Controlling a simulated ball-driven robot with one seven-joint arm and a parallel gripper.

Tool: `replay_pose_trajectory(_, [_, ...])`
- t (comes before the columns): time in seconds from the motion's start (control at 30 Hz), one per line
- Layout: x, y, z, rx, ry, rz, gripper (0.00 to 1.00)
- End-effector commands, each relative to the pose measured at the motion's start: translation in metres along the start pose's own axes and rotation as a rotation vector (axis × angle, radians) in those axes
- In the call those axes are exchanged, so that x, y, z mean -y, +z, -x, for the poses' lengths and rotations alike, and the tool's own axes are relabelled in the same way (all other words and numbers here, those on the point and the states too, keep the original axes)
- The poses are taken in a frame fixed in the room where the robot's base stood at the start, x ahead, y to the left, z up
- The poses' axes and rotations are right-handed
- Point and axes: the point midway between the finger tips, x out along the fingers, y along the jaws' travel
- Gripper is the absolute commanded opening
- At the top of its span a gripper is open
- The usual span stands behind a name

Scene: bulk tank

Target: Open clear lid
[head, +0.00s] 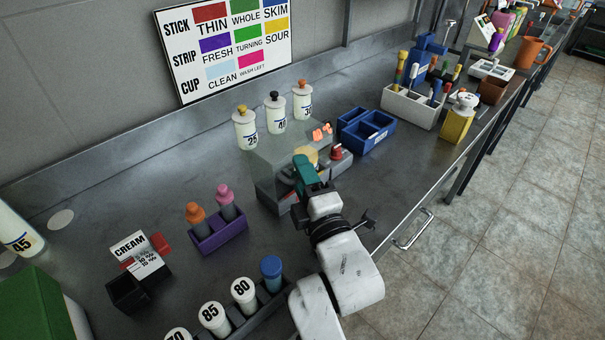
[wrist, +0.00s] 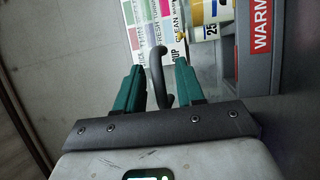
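The clear lid (head: 277,149) is a faint see-through cover on a grey warmer in the middle of the counter in the head view. My gripper (head: 304,170) is at the front of the warmer and hides part of it. In the wrist view my gripper's (wrist: 160,75) two teal fingers stand apart. A dark curved handle (wrist: 157,62) is between them, with gaps on both sides. The grey warmer (wrist: 244,58) with a red WARM label is on the right of the wrist view. How far the lid is raised is hard to tell.
White bottles (head: 275,113) stand behind the warmer. A blue holder (head: 366,130) is to its right, and a purple holder (head: 219,228) with two capped bottles is to its left. A rack of white-capped bottles (head: 213,317) is at the front.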

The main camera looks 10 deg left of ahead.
Motion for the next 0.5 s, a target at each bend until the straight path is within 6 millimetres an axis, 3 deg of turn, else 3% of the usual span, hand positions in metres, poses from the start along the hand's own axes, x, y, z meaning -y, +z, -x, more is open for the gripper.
replay_pose_trajectory(0.07, [-0.0001, 0.0, 0.0002, 0.0, 0.0, 0.0, 0.36])
replay_pose_trajectory(0.43, [-0.0003, 0.0, 0.0003, 0.0, 0.001, 0.0, 0.01])
replay_pose_trajectory(0.5, [-0.0003, 0.0, 0.0003, 0.0, 0.001, 0.0, 0.0])
